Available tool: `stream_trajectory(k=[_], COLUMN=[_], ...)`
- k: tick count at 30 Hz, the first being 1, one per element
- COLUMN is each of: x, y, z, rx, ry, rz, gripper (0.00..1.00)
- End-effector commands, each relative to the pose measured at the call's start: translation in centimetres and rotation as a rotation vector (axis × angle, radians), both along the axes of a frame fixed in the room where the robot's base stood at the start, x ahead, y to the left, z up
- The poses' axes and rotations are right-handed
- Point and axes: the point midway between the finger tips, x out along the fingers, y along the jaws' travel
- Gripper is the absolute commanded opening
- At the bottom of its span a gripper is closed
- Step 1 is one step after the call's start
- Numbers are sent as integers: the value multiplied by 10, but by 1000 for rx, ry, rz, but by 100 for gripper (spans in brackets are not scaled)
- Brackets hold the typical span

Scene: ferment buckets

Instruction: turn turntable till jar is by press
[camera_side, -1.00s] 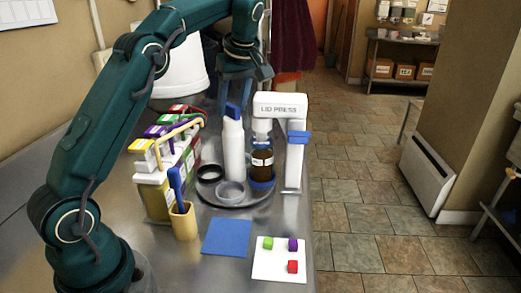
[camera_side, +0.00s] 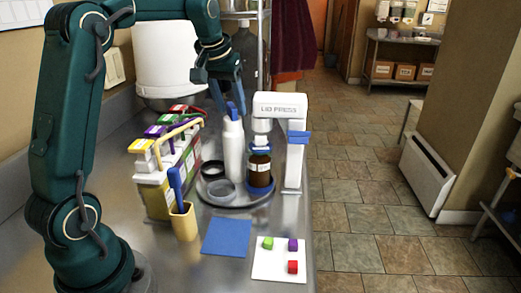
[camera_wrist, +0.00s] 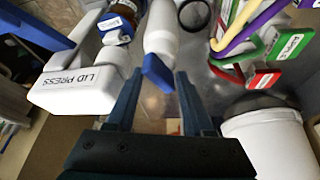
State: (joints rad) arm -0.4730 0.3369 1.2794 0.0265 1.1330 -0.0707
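The round turntable (camera_side: 232,203) carries a white post (camera_side: 233,150) with a blue fin (camera_side: 232,110) on top. The brown jar (camera_side: 260,170), with a white label and blue at its top, stands on the turntable's right side, close to the head of the white lid press (camera_side: 280,104). My gripper (camera_side: 229,112) is at the top of the post. In the wrist view the fingers (camera_wrist: 160,74) are apart, with the fin (camera_wrist: 157,72) at the gap between their tips. I cannot tell whether they touch it.
A clear dish (camera_side: 221,190) and a black ring (camera_side: 212,169) also sit on the turntable. Left stand boxes with a yellow handle (camera_side: 175,133) and a tan cup (camera_side: 184,222). A blue mat (camera_side: 227,238) and a white card (camera_side: 278,263) with coloured cubes lie in front.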

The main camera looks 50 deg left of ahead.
Motion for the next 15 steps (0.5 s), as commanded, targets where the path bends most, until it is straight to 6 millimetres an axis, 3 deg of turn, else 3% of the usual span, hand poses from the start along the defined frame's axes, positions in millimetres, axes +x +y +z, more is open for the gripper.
stream_trajectory(k=[15], x=[-1], y=[3], z=[0], rx=[-3], ry=[-1], rz=[-432], gripper=[49])
